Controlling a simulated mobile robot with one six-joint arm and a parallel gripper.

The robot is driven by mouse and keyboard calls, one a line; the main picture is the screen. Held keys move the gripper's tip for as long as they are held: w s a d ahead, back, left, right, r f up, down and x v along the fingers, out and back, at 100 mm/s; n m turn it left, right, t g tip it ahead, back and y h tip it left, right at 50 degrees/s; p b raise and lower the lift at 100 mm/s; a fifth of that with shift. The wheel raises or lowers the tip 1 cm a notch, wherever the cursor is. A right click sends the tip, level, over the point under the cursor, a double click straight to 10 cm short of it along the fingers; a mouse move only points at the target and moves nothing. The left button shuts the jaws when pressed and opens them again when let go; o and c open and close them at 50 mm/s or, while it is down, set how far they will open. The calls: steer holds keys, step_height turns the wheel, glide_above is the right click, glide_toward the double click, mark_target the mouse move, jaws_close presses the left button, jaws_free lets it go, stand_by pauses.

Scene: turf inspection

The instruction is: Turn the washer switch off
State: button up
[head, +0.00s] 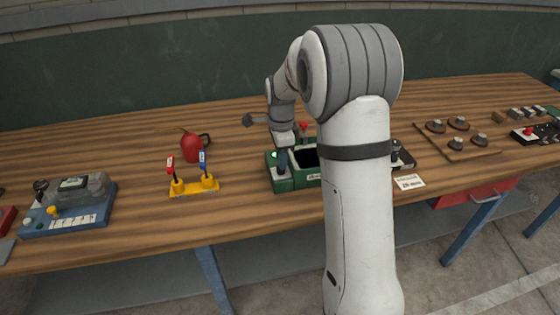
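A green box (283,184) stands near the middle of the bench, with a lit green lamp (274,155) at its left and a dark open well (305,157) beside it. A red knob (303,126) shows behind it. I cannot read a label that names the washer switch, so I cannot tell whether it is on this box. My gripper (282,165) points down over the left part of the green box, close to the lamp. Its fingertips are too small and dark to tell whether they are open or touching anything. My arm hides the box's right side.
Left of the box are a yellow stand (194,188) with red and blue tagged levers, a red round container (191,147) and a blue panel (70,212). A white card (409,182) lies right of my arm. A wooden board (455,147) with several round knobs lies further right.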

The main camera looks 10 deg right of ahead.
steer(key=shift+f, duration=1.15)
